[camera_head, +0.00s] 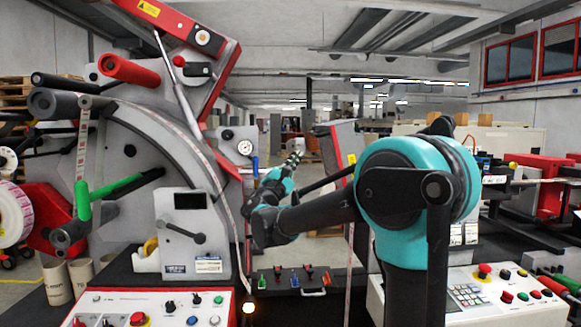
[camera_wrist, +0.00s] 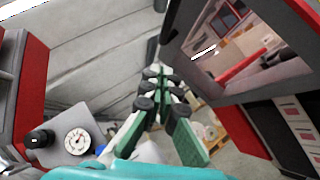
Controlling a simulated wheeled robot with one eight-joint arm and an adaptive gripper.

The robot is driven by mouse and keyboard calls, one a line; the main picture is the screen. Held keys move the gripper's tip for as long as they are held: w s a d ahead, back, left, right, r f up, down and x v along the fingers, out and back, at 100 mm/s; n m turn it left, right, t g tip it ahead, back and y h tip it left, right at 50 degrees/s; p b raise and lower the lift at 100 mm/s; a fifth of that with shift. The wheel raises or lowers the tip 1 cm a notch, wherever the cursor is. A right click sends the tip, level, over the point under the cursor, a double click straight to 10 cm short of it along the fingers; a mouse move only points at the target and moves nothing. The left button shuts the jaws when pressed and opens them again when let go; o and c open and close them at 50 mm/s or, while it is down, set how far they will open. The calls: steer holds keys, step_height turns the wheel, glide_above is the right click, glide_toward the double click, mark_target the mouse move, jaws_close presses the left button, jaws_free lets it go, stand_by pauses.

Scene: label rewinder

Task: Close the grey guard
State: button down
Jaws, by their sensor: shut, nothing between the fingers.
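A grey panel with a red edge (camera_head: 346,138), which looks like the grey guard, stands tilted behind my arm in the head view. My arm hides its lower part. In the wrist view a grey-framed panel with a see-through or shiny window (camera_wrist: 184,62), apparently the same guard, fills the upper right. My gripper (camera_head: 296,156) points away from the camera, left of the panel. Its fingers are together and empty, and also show in the middle of the wrist view (camera_wrist: 158,76). I see no clear contact between fingers and panel.
The rewinder's grey body (camera_head: 185,165) with red and green handles stands at left. A pressure gauge (camera_head: 245,147) sits near my gripper and shows in the wrist view (camera_wrist: 77,141). Control panels (camera_head: 150,305) line the front. Another red machine (camera_head: 540,170) is at right.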

steer(key=w+d+r, duration=0.1)
steer(key=d+r, duration=0.3)
steer(key=shift+w+r, duration=0.2)
steer(key=shift+w, duration=0.2)
